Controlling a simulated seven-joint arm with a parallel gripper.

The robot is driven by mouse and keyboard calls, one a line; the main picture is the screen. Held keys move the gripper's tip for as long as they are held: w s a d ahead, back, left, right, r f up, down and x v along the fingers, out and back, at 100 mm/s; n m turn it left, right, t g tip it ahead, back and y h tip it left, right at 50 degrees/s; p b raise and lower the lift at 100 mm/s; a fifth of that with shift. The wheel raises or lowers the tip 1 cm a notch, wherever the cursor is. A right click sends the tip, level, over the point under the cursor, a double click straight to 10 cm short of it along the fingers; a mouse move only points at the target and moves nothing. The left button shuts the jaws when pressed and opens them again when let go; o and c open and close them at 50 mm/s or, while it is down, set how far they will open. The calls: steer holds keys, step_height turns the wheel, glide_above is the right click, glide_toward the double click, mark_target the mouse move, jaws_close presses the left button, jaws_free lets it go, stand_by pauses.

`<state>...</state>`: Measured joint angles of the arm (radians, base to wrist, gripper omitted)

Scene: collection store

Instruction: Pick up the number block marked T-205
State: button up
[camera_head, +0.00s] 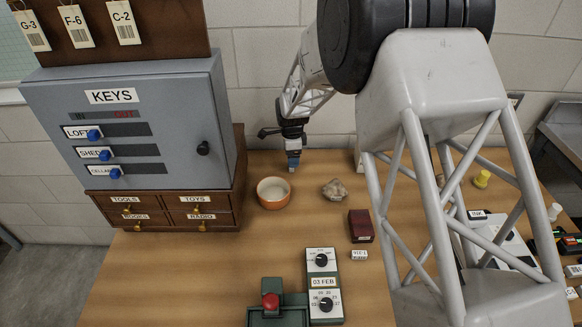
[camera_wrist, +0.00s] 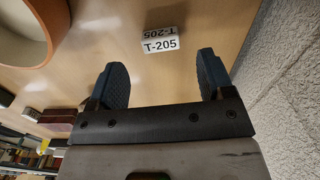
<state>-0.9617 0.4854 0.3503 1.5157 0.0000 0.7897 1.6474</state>
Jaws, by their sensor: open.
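The number block marked T-205 (camera_wrist: 160,41) shows in the wrist view as a small white block with black lettering on two faces. It rests on the wooden table beyond my fingertips, roughly in line with the gap between them. My gripper (camera_wrist: 160,78) is open, with nothing between its dark blue fingers. In the head view my gripper (camera_head: 292,166) points down near the back wall, just behind the orange bowl (camera_head: 273,203). I cannot make out T-205 there; the gripper may hide it.
The bowl's rim also shows in the wrist view (camera_wrist: 62,40). The wall (camera_wrist: 284,75) is close on the right there. In the head view a rock (camera_head: 335,189), a dark red box (camera_head: 361,226) and another small white block (camera_head: 360,255) stand to the right. A key cabinet (camera_head: 130,120) is left.

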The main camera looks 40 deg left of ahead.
steer(key=shift+s+a+f, duration=0.1)
steer(key=shift+a+f, duration=0.05)
steer(key=shift+f, duration=1.85)
steer(key=shift+c, duration=0.4)
steer(key=c, duration=0.9)
steer(key=shift+r, duration=0.2)
step_height(320, 180, up, 10)
steer(key=shift+f, duration=0.15)
